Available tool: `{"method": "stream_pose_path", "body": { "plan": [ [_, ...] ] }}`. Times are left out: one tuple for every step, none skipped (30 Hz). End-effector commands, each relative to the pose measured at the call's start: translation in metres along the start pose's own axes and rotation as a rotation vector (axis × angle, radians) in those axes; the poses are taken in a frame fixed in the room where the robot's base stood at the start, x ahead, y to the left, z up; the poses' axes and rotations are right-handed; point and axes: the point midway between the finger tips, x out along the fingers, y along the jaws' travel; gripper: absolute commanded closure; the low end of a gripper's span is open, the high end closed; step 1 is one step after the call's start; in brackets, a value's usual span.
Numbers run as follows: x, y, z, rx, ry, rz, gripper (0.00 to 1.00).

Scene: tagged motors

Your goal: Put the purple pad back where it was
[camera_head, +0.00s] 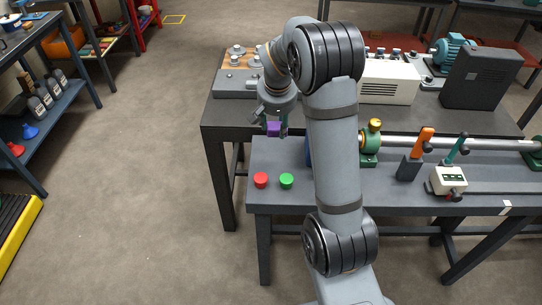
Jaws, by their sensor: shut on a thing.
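The purple pad (273,129) is a small purple block. My gripper (271,126) is shut on it. It is held near the left end of the workbench, by the edge between the dark rear table and the nearer grey bench. Whether the pad touches a surface below I cannot tell. My arm crosses the middle of the view and hides part of both tables.
A red knob (261,180) and a green knob (286,181) stand on the near bench (268,203). A board with metal knobs (238,78) lies on the rear table behind my gripper. A brass-topped green fixture (371,140) stands right of my arm.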

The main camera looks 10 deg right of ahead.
Motion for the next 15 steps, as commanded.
{"method": "stream_pose_path", "body": {
  "plan": [
    [0.015,-0.002,-0.007,0.015,-0.008,0.008,0.92],
    [0.021,-0.004,-0.010,0.021,-0.009,0.011,0.92],
    [0.028,-0.005,-0.014,0.031,-0.011,0.015,0.92],
    [0.032,-0.006,-0.017,0.036,-0.011,0.017,0.92],
    [0.037,-0.007,-0.018,0.041,-0.013,0.019,0.92],
    [0.042,-0.007,-0.019,0.046,-0.014,0.022,0.92],
    [0.047,-0.008,-0.019,0.049,-0.016,0.024,0.92],
    [0.052,-0.008,-0.018,0.050,-0.018,0.025,0.92],
    [0.059,-0.008,-0.017,0.052,-0.019,0.026,0.92],
    [0.065,-0.008,-0.015,0.051,-0.019,0.026,0.92],
    [0.071,-0.008,-0.012,0.052,-0.020,0.026,0.92],
    [0.078,-0.008,-0.010,0.052,-0.020,0.027,0.92],
    [0.083,-0.008,-0.008,0.052,-0.019,0.027,0.92],
    [0.088,-0.008,-0.007,0.051,-0.018,0.026,0.92],
    [0.093,-0.008,-0.005,0.051,-0.018,0.026,0.92]
  ]
}}
